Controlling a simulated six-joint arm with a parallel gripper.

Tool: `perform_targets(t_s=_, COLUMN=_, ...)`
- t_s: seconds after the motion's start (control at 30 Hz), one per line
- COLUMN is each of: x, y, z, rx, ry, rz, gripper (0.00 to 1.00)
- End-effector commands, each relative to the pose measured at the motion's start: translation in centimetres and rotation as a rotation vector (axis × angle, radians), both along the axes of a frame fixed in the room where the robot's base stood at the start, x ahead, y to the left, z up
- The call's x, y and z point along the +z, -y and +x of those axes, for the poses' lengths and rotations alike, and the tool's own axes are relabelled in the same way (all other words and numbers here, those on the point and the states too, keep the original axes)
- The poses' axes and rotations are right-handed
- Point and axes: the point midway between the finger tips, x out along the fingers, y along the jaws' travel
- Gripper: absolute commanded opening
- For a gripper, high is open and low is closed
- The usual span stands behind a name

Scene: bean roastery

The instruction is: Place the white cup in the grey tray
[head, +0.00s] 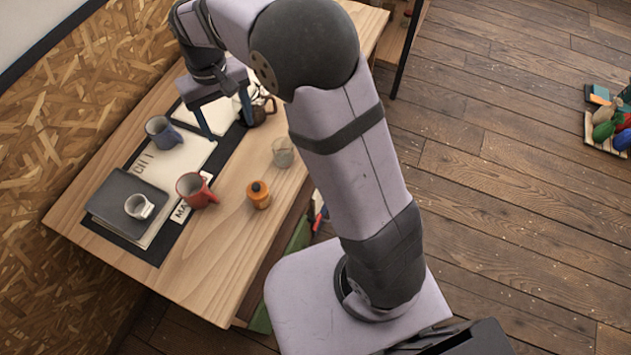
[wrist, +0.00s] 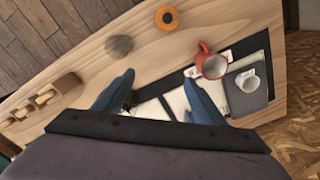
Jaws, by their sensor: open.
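The white cup (head: 138,206) stands upright on a flat dark grey slab (head: 115,187), which looks like a closed book or folder, at the left end of the wooden table. In the wrist view the white cup (wrist: 247,80) shows at the right, on the grey slab (wrist: 245,101). I cannot clearly make out a grey tray in either view. My gripper (head: 224,119) is open with nothing between its blue fingers, above the table's far part, well away from the cup. In the wrist view both fingers of my gripper (wrist: 158,79) are spread apart.
A red mug (head: 192,189) stands near the white cup, and a grey-blue mug (head: 163,134) beyond it. The table's near end (head: 205,272) is clear.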

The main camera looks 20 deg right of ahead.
Motion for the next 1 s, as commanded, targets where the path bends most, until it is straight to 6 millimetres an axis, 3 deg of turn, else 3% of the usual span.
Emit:
perform_targets(t_s=0.1, x=-0.1, y=4.6, z=-3.5, rx=-0.041, ry=0.0, rz=0.0, gripper=0.64)
perform_targets(t_s=0.3, x=-1.3, y=10.3, z=-10.5, rx=-0.097, ry=0.0, rz=-0.001, gripper=0.64)
perform_targets(t_s=0.53, x=-3.2, y=13.6, z=-17.3, rx=-0.139, ry=-0.002, rz=-0.001, gripper=0.64)
perform_targets(t_s=0.7, x=-3.9, y=14.4, z=-19.6, rx=-0.153, ry=-0.003, rz=-0.001, gripper=0.64)
perform_targets(t_s=1.0, x=-4.1, y=14.5, z=-20.0, rx=-0.154, ry=-0.004, rz=-0.001, gripper=0.64)
